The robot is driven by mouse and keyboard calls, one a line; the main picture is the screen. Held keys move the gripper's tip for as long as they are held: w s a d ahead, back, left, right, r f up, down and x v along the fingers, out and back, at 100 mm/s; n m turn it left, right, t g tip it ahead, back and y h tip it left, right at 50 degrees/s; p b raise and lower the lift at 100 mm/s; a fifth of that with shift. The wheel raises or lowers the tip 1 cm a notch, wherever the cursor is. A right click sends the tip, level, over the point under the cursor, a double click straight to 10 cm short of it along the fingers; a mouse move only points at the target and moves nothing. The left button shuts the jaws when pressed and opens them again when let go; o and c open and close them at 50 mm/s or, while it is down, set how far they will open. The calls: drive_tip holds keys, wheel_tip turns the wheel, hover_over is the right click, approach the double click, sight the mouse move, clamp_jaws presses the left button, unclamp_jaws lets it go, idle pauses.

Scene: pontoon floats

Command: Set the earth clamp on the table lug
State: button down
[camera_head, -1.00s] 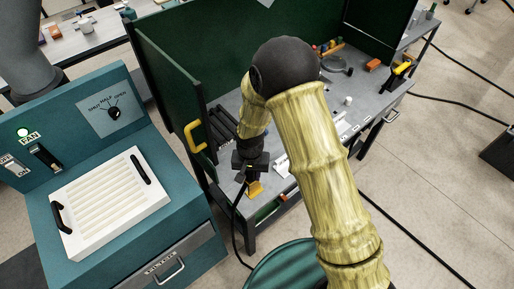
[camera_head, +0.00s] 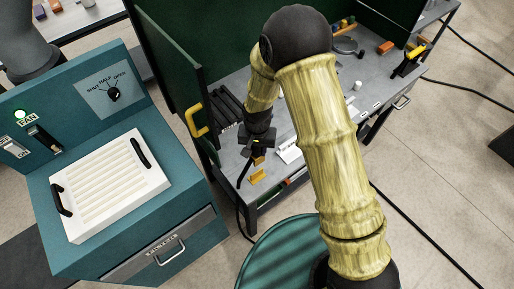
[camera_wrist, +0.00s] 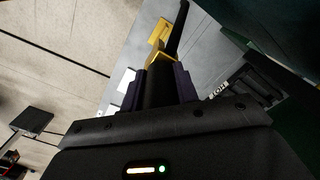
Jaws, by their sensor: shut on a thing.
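My gripper (camera_head: 259,150) is over the near left corner of the grey welding table (camera_head: 229,165), pointing down. In the wrist view, my gripper (camera_wrist: 158,78) is shut on a dark body with a yellow part (camera_wrist: 163,60), which I take for the earth clamp. A black cable (camera_wrist: 178,28) runs from beside it. A yellow block (camera_head: 257,177), likely the table lug, stands at the table's front edge just below the clamp. It also shows in the wrist view (camera_wrist: 157,32), beyond the clamp. Fingers hide part of the clamp; contact with the lug cannot be told.
A dark green screen with a yellow handle (camera_head: 195,118) stands left of the table. A teal filter cabinet (camera_head: 95,232) is farther left. A teal drum (camera_head: 278,255) stands in front. Small tools lie at the table's back; cables cross the floor.

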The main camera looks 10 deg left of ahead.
drive_tip(key=shift+s+f+b, duration=0.1)
drive_tip(key=shift+f+b, duration=0.4)
drive_tip(key=shift+f, duration=0.15)
drive_tip(key=shift+f+b, duration=2.6)
drive_tip(key=shift+f, duration=0.9)
drive_tip(key=shift+f+b, duration=1.4)
drive_tip(key=shift+f, duration=0.4)
drive_tip(key=c, duration=1)
unclamp_jaws()
wheel_tip(320, 180, up, 18)
drive_tip(key=b, duration=0.3)
drive_tip(key=shift+f, duration=0.25)
